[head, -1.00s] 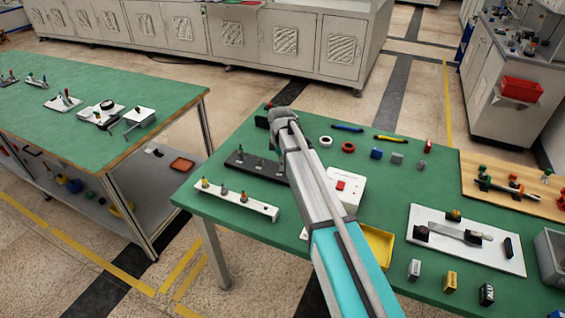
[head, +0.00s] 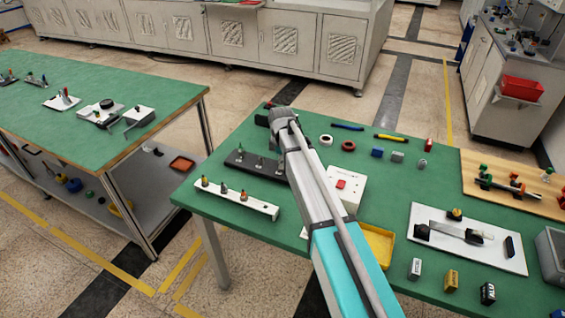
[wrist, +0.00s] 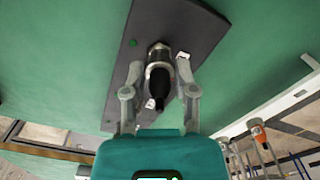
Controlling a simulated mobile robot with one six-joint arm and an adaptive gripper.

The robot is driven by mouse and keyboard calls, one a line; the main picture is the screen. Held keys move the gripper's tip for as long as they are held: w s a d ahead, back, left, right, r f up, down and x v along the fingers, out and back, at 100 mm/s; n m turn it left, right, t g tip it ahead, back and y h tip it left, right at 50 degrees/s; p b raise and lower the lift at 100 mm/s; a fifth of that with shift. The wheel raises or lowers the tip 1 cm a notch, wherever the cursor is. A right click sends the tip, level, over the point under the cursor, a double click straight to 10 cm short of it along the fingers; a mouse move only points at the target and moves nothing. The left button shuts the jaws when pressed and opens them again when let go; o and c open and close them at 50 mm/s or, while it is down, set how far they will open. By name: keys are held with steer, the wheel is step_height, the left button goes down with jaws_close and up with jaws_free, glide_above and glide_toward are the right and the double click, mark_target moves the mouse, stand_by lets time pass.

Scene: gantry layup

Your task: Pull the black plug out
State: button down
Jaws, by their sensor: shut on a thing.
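The black plug (wrist: 158,84) sits between the two fingers of my gripper (wrist: 158,92) in the wrist view. The fingers are closed on its sides. The plug's far end meets a metal collar (wrist: 158,53) on a dark plate (wrist: 198,28); I cannot tell whether it is still seated in the collar. In the head view my wrist (head: 285,117) is over the far left part of the green table (head: 310,160), and the plug and fingertips are hidden behind my arm.
A dark strip with pegs (head: 240,160) and a white rail with several connectors (head: 238,198) lie left of my arm. A white box with a red button (head: 347,193) and a yellow tray (head: 378,240) are to its right. A second green table (head: 80,100) stands left.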

steer(key=c, duration=1)
jaws_free()
steer(key=shift+c, duration=0.2)
steer(key=shift+s, duration=0.1)
jaws_close()
steer(key=shift+r+p, duration=0.65)
steer(key=shift+p, duration=0.05)
steer(key=shift+r+p, duration=0.85)
steer(key=shift+r+p, duration=1.65)
